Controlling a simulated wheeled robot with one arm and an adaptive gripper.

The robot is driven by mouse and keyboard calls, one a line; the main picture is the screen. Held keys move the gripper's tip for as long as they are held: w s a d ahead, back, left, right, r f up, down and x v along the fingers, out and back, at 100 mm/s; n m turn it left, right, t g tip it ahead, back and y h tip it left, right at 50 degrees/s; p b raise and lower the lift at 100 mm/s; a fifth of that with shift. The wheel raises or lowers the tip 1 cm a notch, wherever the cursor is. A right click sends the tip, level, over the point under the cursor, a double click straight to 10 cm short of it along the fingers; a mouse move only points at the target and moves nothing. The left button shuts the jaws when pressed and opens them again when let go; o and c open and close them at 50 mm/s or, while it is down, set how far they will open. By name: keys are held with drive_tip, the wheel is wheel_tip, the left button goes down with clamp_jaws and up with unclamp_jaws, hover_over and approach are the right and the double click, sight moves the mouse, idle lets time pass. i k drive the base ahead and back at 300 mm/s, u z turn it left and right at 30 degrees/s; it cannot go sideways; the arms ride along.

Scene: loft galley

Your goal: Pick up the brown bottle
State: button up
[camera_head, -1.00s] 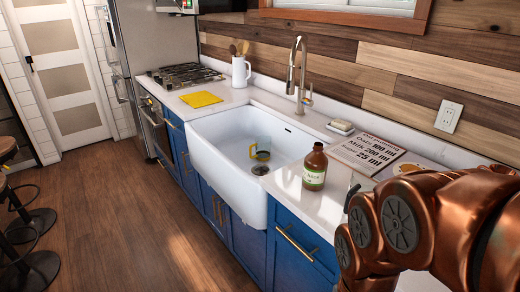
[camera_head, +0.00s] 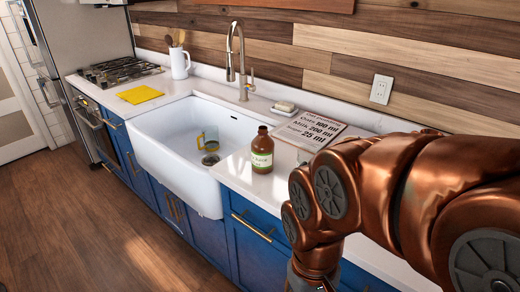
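The brown bottle (camera_head: 262,151) stands upright on the white counter, just right of the sink. It has a pale label with green on it and an open-looking neck. My copper-coloured arm fills the right side of the view and bends down in front of the counter. My gripper lies at or below the bottom edge of the picture; its fingers do not show clearly. The bottle is left of my arm and apart from it.
A recipe board (camera_head: 310,128) lies behind the bottle, near a soap dish (camera_head: 284,107). A tall faucet (camera_head: 241,62) rises behind the sink. A yellow cloth (camera_head: 139,95) lies left of it. Blue cabinets (camera_head: 255,250) front the counter.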

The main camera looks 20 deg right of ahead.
sight(262, 146)
drive_tip(key=u, duration=2.05)
drive_tip(key=i, duration=1.95)
drive_tip(key=z, duration=3.15)
drive_tip(key=i, duration=0.5)
drive_tip(key=z, duration=0.15)
